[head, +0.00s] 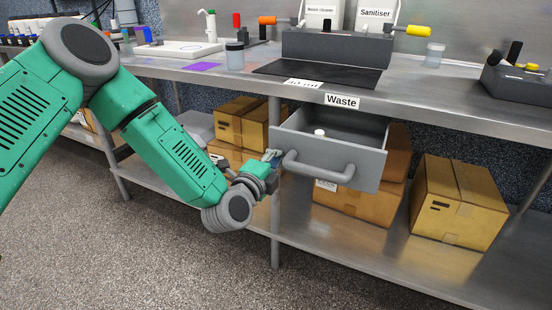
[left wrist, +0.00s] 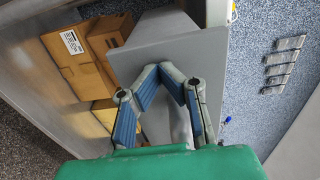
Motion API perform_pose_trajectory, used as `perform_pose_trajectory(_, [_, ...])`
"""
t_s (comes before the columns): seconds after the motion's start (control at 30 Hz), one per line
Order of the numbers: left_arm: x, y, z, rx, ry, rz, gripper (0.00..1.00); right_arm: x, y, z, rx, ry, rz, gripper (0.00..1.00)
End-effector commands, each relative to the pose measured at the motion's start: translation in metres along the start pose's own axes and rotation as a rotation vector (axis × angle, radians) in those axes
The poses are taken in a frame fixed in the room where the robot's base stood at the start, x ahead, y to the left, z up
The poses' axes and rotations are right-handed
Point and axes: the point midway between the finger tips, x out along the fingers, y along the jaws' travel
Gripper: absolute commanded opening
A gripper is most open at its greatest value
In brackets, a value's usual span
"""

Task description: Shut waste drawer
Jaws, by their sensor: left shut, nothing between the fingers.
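The waste drawer (head: 330,160) under the bench stands pulled out, its inside visible from above. Its grey front carries a bar handle (head: 318,172), and a white "Waste" label (head: 342,101) is on the bench edge above. A small white-topped item (head: 319,133) is inside. My left gripper (head: 273,156) is shut and empty at the left end of the drawer front, beside the handle. In the left wrist view, the blue-padded fingers of my left gripper (left wrist: 160,72) meet in front of the grey drawer panel (left wrist: 200,50); contact is unclear. My right gripper is out of view.
Cardboard boxes (head: 460,200) stand on the lower shelf (head: 330,240), behind and right of the drawer. A bench leg (head: 275,215) is close to my left gripper. The benchtop holds a dark mat (head: 340,75), a jar (head: 235,57) and racks. The floor in front is clear.

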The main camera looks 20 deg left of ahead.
Motion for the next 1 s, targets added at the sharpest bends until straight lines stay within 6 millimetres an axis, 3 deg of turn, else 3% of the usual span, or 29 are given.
perform_pose_trajectory(0.37, [0.018,-0.004,-0.003,0.009,0.005,-0.002,0.00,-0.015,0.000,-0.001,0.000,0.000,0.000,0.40])
perform_pose_trajectory(0.63, [0.061,-0.003,-0.003,0.008,0.005,-0.006,0.00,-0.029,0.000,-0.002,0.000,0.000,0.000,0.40])
perform_pose_trajectory(1.0, [0.122,0.001,-0.001,0.002,0.002,-0.003,0.00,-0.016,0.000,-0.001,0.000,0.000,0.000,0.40])
